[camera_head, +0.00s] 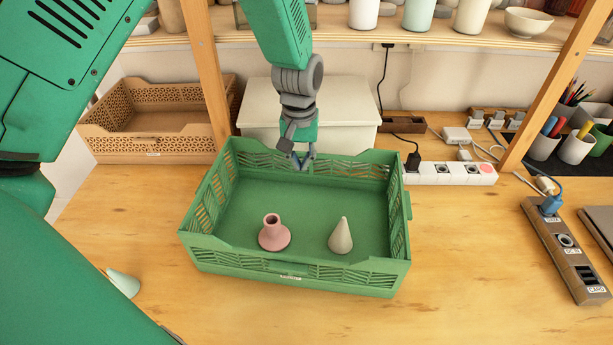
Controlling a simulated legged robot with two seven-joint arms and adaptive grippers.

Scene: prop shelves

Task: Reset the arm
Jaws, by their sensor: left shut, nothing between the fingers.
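My left gripper (302,163) hangs above the back part of a green crate (290,270), shut and empty, its fingers pointing down. Its green arm comes down from the top of the view. Inside the crate stand a pink flared vase (273,235) on the left and a pale cone (341,237) on the right, both upright and apart from the gripper. My right gripper does not show.
A pale green object (123,282) lies on the table at the lower left, partly hidden by my arm. A brown basket (150,145), a white box (345,105) and a power strip (450,174) stand behind.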

